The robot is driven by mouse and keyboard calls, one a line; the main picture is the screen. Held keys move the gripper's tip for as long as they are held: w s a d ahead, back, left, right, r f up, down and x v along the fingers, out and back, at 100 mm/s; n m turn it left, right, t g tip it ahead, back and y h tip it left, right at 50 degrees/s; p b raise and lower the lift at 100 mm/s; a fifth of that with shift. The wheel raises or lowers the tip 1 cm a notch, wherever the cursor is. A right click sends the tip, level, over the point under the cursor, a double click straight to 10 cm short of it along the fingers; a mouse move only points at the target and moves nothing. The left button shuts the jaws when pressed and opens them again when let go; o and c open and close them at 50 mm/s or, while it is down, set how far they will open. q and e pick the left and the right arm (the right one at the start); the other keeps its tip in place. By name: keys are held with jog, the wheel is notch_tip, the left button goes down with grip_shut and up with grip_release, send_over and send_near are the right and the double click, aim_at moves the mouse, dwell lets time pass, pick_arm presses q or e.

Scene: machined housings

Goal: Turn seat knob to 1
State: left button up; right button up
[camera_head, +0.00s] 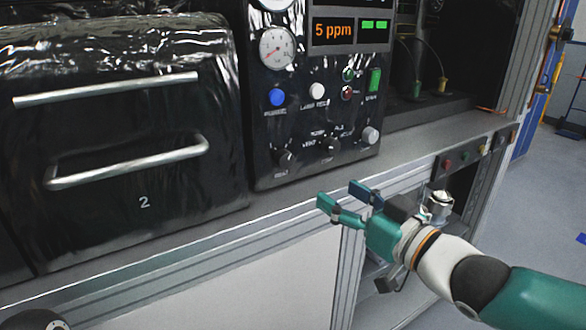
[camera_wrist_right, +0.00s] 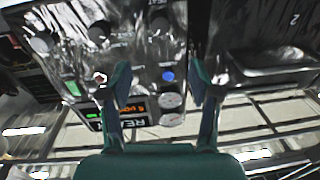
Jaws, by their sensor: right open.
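The seat knob (camera_head: 285,158) is a small dark knob at the lower left of the black control panel (camera_head: 262,130), with a label below it that looks like SEAT. Its pointer setting is too small to read. In the wrist view the panel appears upside down, and the knob (camera_wrist_right: 158,27) shows near the top, beyond the fingers. My right gripper (camera_head: 345,200) is open and empty, in front of and below the panel, apart from the knob. It also shows in the wrist view (camera_wrist_right: 160,85), its two teal fingers spread. My left gripper is not in view.
Other knobs (camera_head: 330,145) (camera_head: 370,135) sit right of the seat knob. A blue button (camera_head: 277,97), a white button (camera_head: 316,91) and a gauge (camera_head: 277,48) are above. A black drawer unit (camera_head: 120,120) with metal handles stands left. A grey ledge (camera_head: 290,208) runs below the panel.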

aim_at(288, 162)
jog(key=x, duration=1.4)
jog(key=shift+w, duration=0.15)
jog(key=c, duration=1.2)
